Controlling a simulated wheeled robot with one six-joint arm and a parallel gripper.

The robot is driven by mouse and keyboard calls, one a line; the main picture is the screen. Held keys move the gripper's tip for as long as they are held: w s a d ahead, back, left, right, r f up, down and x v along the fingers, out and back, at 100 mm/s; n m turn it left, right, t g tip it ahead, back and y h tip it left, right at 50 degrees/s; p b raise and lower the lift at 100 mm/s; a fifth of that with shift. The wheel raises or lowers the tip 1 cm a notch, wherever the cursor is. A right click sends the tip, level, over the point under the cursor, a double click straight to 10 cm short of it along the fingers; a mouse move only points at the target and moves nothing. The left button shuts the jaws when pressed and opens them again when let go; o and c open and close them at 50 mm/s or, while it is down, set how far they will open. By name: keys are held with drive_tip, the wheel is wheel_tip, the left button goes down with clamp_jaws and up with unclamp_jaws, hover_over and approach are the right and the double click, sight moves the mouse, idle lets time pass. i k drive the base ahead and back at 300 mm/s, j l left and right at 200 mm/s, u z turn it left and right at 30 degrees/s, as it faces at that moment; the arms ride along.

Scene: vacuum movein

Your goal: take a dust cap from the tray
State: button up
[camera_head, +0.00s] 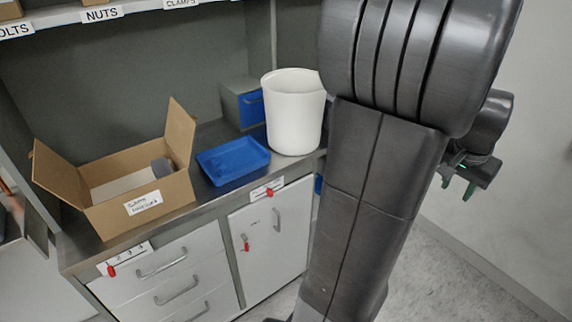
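A blue tray (232,160) lies on the metal worktop, between the cardboard box and the white bin. Its visible floor looks bare, and I cannot make out a dust cap in it. My gripper (457,186) is at the right, beyond my arm and well away from the tray, in front of the pale wall. Its two green-tipped fingers point down and stand apart with nothing between them.
An open cardboard box (130,198) with a handwritten label holds a grey piece (162,167). A white bin (294,112) stands right of the tray, near a blue-fronted box (250,108). A labelled shelf (140,8) runs above. White drawers (165,275) are below.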

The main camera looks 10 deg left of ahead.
sight(223, 170)
drive_tip(key=i+l+u, duration=0.15)
drive_tip(key=u, duration=0.3)
drive_tip(key=i+l+u, duration=0.1)
drive_tip(key=u, duration=0.35)
drive_tip(key=l+u, duration=0.35)
drive_tip(key=u, duration=0.15)
drive_tip(key=i+l+u, duration=0.1)
drive_tip(key=l+u, duration=0.2)
drive_tip(key=u, duration=0.15)
drive_tip(key=i+l+u, duration=0.1)
drive_tip(key=u, duration=0.4)
drive_tip(key=l+u, duration=0.6)
drive_tip(key=u, duration=0.35)
